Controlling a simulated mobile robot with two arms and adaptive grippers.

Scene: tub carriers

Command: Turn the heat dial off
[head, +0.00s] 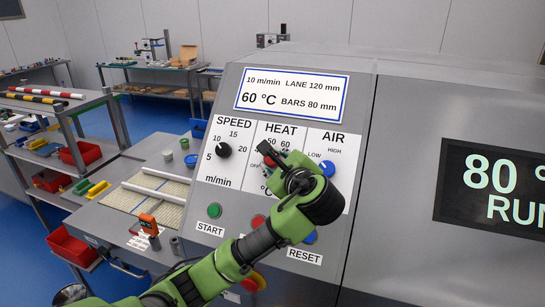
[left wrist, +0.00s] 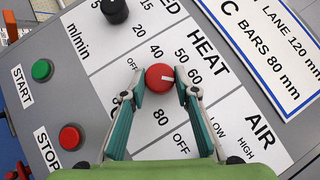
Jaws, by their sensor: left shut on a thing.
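The heat dial (left wrist: 160,78) is a round red knob with a white pointer line, under the HEAT label in the left wrist view. Its line points right, toward the 60 mark. OFF is printed on the other side of the scale, to the upper left of the dial. My left gripper (left wrist: 160,88) has its two fingertips on either side of the dial and is shut on it. In the head view my left gripper (head: 270,160) is at the HEAT scale and hides most of the dial.
The black speed dial (head: 223,150) and blue air dial (head: 327,168) flank the heat dial. Below are a green START button (head: 214,210) and a red button (head: 258,222). A card (head: 291,92) reads 60 °C; a dark display (head: 492,185) shows 80 and part of RUN.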

